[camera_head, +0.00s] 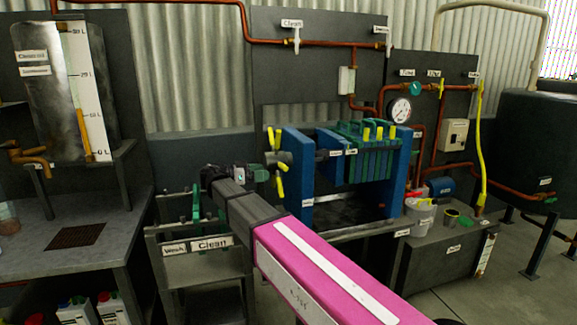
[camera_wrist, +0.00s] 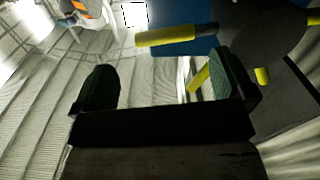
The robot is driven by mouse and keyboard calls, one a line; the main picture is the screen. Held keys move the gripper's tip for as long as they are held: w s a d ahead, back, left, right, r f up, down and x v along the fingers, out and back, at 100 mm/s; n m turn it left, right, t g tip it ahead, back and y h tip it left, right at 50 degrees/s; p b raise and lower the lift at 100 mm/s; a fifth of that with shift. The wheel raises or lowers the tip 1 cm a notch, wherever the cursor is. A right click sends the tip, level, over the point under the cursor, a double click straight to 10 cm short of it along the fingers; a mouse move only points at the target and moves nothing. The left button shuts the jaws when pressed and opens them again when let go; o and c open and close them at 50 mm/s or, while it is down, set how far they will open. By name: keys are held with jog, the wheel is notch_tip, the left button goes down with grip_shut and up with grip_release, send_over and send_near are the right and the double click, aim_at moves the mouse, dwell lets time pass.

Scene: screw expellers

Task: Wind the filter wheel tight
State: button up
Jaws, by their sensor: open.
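The filter wheel (camera_head: 278,160) is a grey hub with several yellow handles, at the left end of the blue filter press frame (camera_head: 296,175). My gripper (camera_head: 258,173) is at the wheel's left side in the head view. In the wrist view my gripper (camera_wrist: 162,80) is open, its two green-padded fingers apart. The dark hub (camera_wrist: 258,30) is at the upper right there. One yellow handle (camera_wrist: 165,36) lies across beyond the gap. Another yellow handle (camera_wrist: 198,79) shows just left of the right finger. I cannot tell whether either touches a finger.
Green filter plates (camera_head: 365,150) stand in the press to the right. A stand labelled Clean (camera_head: 212,243) holds green plates below my arm. A bench with a steel tank (camera_head: 50,90) is at the left. Copper pipes and a gauge (camera_head: 400,110) are behind the press.

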jog(key=x, duration=1.1)
jog(key=shift+w, duration=0.2)
jog(key=shift+a, duration=0.1)
jog(key=c, duration=1.1)
jog(key=shift+f, duration=0.1)
